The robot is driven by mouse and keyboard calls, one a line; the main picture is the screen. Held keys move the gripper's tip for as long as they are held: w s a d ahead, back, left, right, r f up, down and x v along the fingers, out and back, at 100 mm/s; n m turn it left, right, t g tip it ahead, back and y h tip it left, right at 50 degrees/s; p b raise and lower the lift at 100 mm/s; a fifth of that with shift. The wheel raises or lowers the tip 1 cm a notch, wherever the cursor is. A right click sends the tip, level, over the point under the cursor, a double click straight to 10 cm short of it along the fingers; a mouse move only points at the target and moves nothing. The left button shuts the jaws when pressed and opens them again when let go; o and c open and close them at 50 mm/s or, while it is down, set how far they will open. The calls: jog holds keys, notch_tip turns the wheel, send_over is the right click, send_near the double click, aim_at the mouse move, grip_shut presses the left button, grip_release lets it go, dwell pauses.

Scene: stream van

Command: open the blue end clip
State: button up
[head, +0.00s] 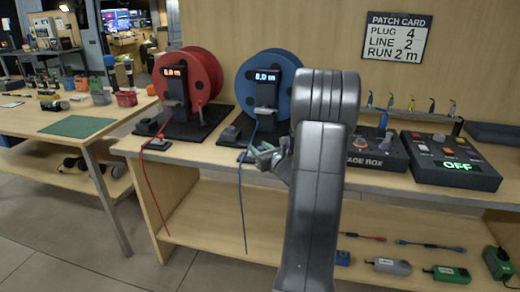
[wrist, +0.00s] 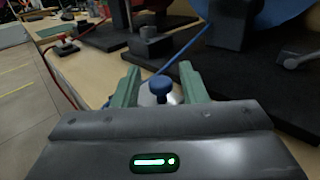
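The blue end clip, a blue knob on a pale base, shows in the wrist view (wrist: 160,86), between the two green fingers of my gripper (wrist: 161,90). The fingers are open, with a gap on each side of the knob. In the head view my gripper (head: 268,157) is at the table's front edge, before the blue reel (head: 247,80). There it largely hides the clip. The blue cable (head: 241,205) hangs over the table edge in the head view. In the wrist view it runs up behind the knob.
The red reel (head: 203,75) stands left of the blue one, with its red end clip (head: 158,144) in front. A dark box (head: 375,150) and a control panel reading OFF (head: 452,160) stand to the right. A lower shelf (head: 205,225) holds cables and small boxes.

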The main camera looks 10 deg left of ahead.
jog(key=v, duration=1.3)
jog(key=shift+s+d, duration=0.2)
jog(key=shift+d, duration=0.05)
jog(key=x, duration=1.3)
jog(key=shift+a, duration=0.15)
jog(key=shift+w+a, duration=0.3)
jog(key=shift+w, duration=0.05)
jog(key=shift+a+p, duration=0.3)
jog(key=shift+d, duration=0.1)
